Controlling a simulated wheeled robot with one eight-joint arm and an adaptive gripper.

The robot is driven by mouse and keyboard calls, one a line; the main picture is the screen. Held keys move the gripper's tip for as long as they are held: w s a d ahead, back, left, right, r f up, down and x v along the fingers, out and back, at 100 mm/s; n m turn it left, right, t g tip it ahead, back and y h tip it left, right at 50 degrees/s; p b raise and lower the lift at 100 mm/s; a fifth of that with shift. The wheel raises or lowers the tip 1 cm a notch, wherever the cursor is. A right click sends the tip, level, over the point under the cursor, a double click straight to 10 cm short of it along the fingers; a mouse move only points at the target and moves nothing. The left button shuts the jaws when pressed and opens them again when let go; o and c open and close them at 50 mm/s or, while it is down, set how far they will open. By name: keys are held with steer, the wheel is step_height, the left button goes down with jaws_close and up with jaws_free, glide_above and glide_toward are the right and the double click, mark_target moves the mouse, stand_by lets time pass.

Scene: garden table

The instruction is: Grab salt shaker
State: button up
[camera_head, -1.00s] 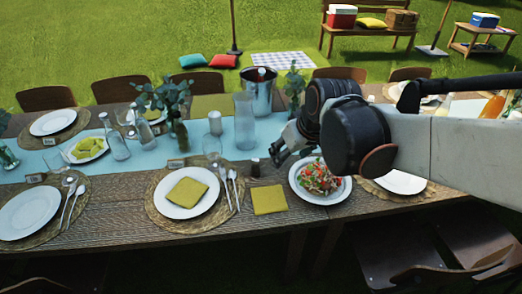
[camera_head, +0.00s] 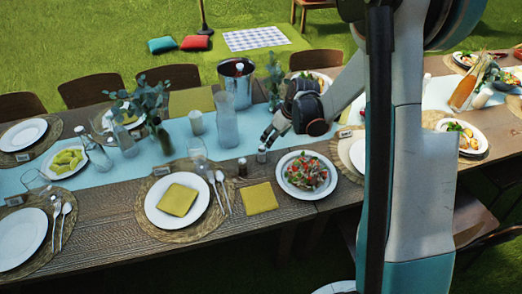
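A small shaker with a light top (camera_head: 262,154), which looks like the salt shaker, stands upright on the table near the front edge of the blue runner. A darker small shaker (camera_head: 242,168) stands just to its left and nearer the front. My gripper (camera_head: 267,138) points down and left, right above and behind the light-topped shaker. Its fingertips look very close to the shaker's top; I cannot tell whether they touch. The fingers are too small to show how far apart they are.
A salad plate (camera_head: 307,175) lies to the right of the shakers. A yellow napkin (camera_head: 258,197) lies in front. A glass carafe (camera_head: 226,121), a drinking glass (camera_head: 197,153) and a metal bucket (camera_head: 237,82) stand to the left and behind.

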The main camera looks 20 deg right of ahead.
mark_target(264, 147)
steer(key=shift+w+b+x, duration=0.2)
steer(key=shift+b+x, duration=1.7)
steer(key=shift+x, duration=5.2)
steer(key=shift+a+r, duration=0.15)
steer(key=shift+a, duration=0.05)
steer(key=c, duration=1.2)
